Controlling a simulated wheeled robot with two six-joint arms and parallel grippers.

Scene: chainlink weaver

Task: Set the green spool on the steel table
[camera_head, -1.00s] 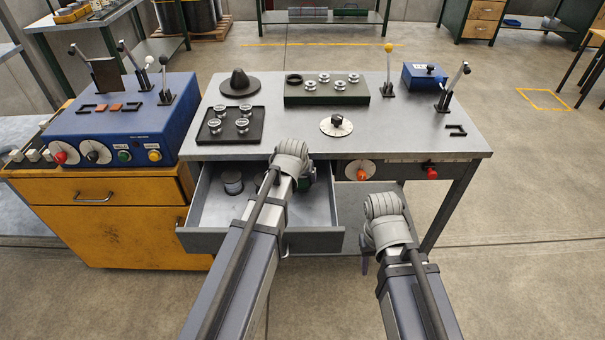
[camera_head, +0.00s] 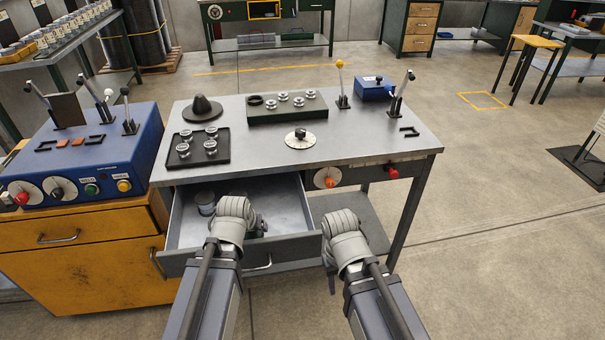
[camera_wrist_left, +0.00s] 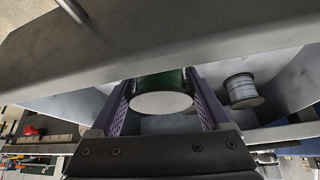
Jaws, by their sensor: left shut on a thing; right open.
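The steel table (camera_head: 350,138) stands ahead of me with its drawer (camera_head: 283,245) pulled open. The green spool (camera_wrist_left: 163,101) sits between the fingers of my left gripper (camera_wrist_left: 160,88) in the left wrist view, its pale round end facing the camera. My left gripper is shut on it, at the open drawer. In the head view my left wrist hides most of the gripper and spool. My right gripper (camera_head: 332,283) is open and empty in front of the table, right of the drawer, and partly hidden by its wrist.
A grey spool (camera_head: 205,203) stands in the drawer; it also shows in the left wrist view (camera_wrist_left: 242,92). The tabletop holds a black tray (camera_head: 197,159), a dark cone (camera_head: 202,108), a green block (camera_head: 287,116), a dial (camera_head: 302,144) and levers. The tabletop's front right is mostly bare.

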